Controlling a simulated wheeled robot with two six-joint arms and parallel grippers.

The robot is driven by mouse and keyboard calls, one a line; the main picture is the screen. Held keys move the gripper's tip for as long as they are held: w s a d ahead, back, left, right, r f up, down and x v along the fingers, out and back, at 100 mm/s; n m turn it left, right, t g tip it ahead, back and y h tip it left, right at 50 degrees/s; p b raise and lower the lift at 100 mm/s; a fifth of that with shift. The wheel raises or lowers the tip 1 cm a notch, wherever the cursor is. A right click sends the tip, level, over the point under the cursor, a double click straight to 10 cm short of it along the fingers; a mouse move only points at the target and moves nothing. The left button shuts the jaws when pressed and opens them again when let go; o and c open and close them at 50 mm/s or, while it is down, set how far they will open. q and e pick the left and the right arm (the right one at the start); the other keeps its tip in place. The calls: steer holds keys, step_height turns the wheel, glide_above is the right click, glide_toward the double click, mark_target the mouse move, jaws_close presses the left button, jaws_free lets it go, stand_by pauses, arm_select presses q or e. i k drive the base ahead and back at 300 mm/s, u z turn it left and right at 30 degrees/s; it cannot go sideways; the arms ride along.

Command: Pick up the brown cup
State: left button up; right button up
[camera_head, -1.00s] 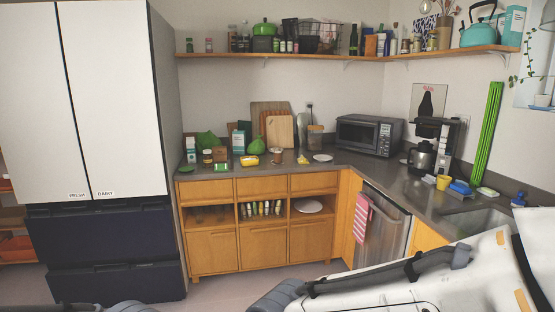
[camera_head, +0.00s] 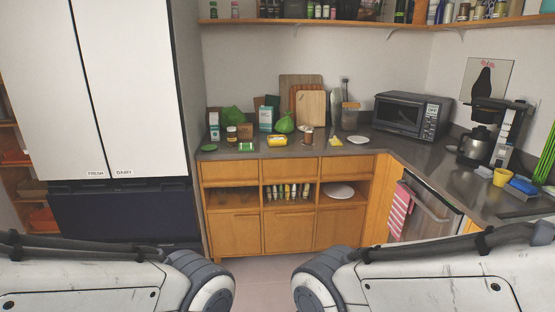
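A small brown object that looks like the cup (camera_head: 308,134) stands on the grey counter (camera_head: 345,149) along the back wall. It is in front of the wooden cutting boards, between a yellow tub and a small yellow item. It is far off and small, so its details are unclear. Neither gripper is in view. Only thick white and grey links of my two arms show at the bottom left and bottom right, well short of the counter.
Around it are a yellow tub (camera_head: 277,141), cutting boards (camera_head: 310,108), a green pear-shaped thing (camera_head: 285,123) and a white plate (camera_head: 358,139). A microwave (camera_head: 411,114) stands right of it. A fridge (camera_head: 130,85) fills the left. The floor (camera_head: 262,270) before the cabinets looks clear.

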mark_target(308, 134)
steer(key=z, duration=0.15)
steer(key=i, duration=3.95)
steer(key=u, duration=0.15)
